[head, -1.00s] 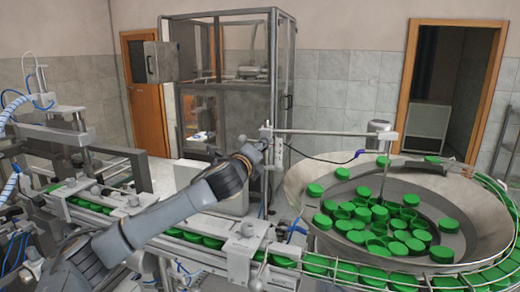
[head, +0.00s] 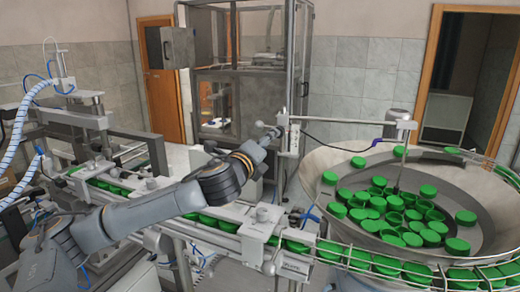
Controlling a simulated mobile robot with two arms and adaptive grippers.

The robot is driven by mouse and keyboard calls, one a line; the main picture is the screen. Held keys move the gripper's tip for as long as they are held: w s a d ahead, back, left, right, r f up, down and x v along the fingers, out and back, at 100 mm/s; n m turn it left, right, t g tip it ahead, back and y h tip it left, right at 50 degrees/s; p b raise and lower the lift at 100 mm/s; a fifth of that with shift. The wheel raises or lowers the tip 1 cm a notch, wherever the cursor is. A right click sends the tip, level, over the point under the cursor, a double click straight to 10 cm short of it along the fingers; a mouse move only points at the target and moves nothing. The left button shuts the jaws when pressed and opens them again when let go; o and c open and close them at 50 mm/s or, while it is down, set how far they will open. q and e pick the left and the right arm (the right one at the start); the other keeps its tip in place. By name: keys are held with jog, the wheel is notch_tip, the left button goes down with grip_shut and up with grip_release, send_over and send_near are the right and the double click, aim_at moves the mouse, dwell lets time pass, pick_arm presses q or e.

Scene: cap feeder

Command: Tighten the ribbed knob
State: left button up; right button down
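My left arm reaches in from the lower left across the conveyor. Its gripper (head: 268,133) is small and far off, beside the upright post (head: 290,150) that carries the horizontal rod over the cap bowl. I cannot tell whether it touches the post, or whether its fingers are open or shut. I cannot make out the ribbed knob for certain; a small fitting (head: 284,119) sits near the post's top, close to the gripper. My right gripper is not in view.
The conveyor (head: 205,233) with green caps runs below my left arm. A large round feeder bowl (head: 330,160) with many green caps stands at the right. A tall glazed metal cabinet (head: 250,75) stands behind. Machinery with hoses (head: 75,110) fills the left.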

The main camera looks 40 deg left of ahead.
pick_arm(q)
jog(key=v, duration=0.4)
dwell(0.6)
